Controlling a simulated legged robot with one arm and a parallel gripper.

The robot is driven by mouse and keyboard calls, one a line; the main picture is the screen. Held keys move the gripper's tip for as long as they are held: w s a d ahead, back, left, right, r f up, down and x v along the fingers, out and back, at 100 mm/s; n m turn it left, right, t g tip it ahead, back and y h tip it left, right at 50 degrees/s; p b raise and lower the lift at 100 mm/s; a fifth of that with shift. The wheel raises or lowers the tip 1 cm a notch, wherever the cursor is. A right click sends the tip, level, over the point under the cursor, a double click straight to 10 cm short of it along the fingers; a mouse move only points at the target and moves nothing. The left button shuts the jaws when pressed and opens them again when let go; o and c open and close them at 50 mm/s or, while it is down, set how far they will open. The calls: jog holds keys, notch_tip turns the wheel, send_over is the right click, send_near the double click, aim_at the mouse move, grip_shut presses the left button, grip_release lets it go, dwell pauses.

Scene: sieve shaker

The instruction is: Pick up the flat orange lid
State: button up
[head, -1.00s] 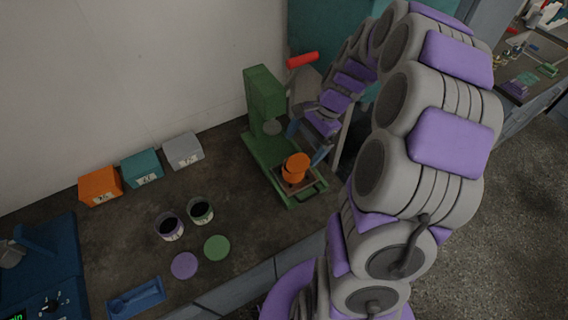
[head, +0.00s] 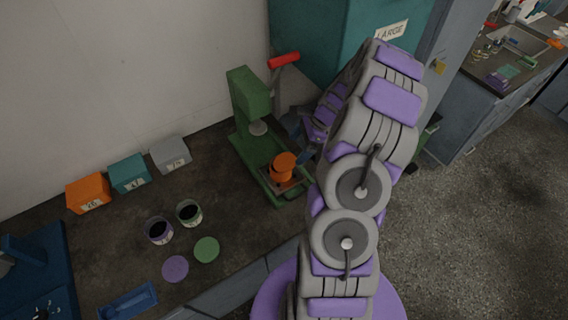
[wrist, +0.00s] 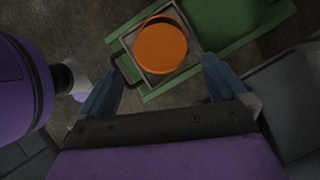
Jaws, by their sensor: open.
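The flat orange lid (wrist: 161,47) shows as a round disc in the wrist view, over a square plate on the green press. In the head view the orange lid (head: 284,160) appears on top of an orange cup (head: 281,172) at the press base; whether it is seated flat is hard to tell. My gripper (wrist: 163,82) is open and empty, its two blue fingers spread on the near side of the lid, apart from it. In the head view the gripper is largely hidden behind my arm, just right of the lid.
The green press (head: 250,97) with a red handle (head: 284,60) stands behind the lid. A purple lid (head: 175,269), a green lid (head: 206,250) and two cups (head: 189,213) stand left. Three small boxes (head: 129,173) line the wall. A teal cabinet (head: 318,40) rises behind.

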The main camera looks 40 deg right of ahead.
aim_at(286, 161)
jog(key=b+x, duration=0.1)
jog(key=x, duration=0.7)
jog(key=shift+d, duration=0.1)
jog(key=shift+c, duration=0.4)
jog(key=c, duration=0.8)
